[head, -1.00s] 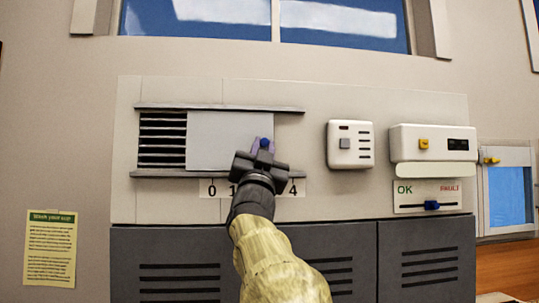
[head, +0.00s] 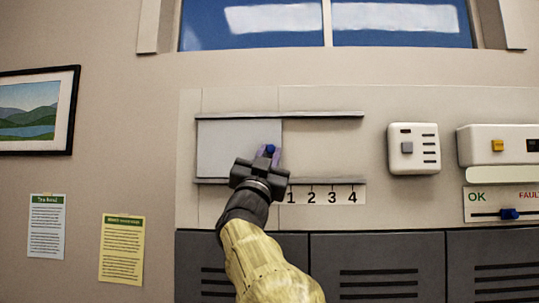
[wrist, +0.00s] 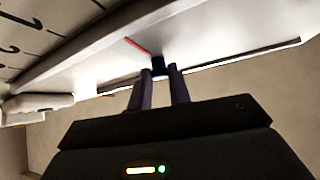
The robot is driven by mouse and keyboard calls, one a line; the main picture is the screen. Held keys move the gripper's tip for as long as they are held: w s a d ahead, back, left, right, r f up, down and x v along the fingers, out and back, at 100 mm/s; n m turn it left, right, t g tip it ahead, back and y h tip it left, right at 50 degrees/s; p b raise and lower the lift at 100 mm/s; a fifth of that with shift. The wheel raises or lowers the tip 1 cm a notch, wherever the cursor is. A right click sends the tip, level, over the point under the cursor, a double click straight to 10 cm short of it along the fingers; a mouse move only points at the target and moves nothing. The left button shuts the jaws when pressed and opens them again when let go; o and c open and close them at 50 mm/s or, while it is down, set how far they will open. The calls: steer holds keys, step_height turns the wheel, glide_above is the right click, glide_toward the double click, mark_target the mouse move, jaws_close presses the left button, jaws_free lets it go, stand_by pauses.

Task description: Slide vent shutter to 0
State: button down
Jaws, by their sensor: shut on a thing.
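The vent shutter (head: 224,148) is a pale grey plate between two horizontal rails, at their left end in the head view. It covers the place of the dark slats, and none show. My gripper (head: 268,157) is shut on the shutter's blue knob (head: 270,149), near the plate's right edge. The wrist view shows both fingers closed around the dark blue knob (wrist: 158,66). The number scale (head: 325,193) below the lower rail shows 1 to 4. My gripper hides the place left of the 1, so the 0 is not seen.
Further right is a white unit with a yellow button (head: 497,146) above an OK/FAULT slider (head: 509,214). Grey louvred cabinets (head: 378,262) stand below. The wall between rails right of the shutter is bare.

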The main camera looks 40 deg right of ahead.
steer(key=shift+w+a+r, duration=0.1)
steer(key=shift+a, duration=0.15)
steer(key=c, duration=1.3)
jaws_free()
steer(key=shift+c, duration=0.2)
steer(key=shift+o, duration=0.2)
steer(key=shift+w+a, duration=0.15)
steer(key=b+v, duration=1.1)
steer(key=v, duration=0.6)
steer(key=shift+f, duration=0.2)
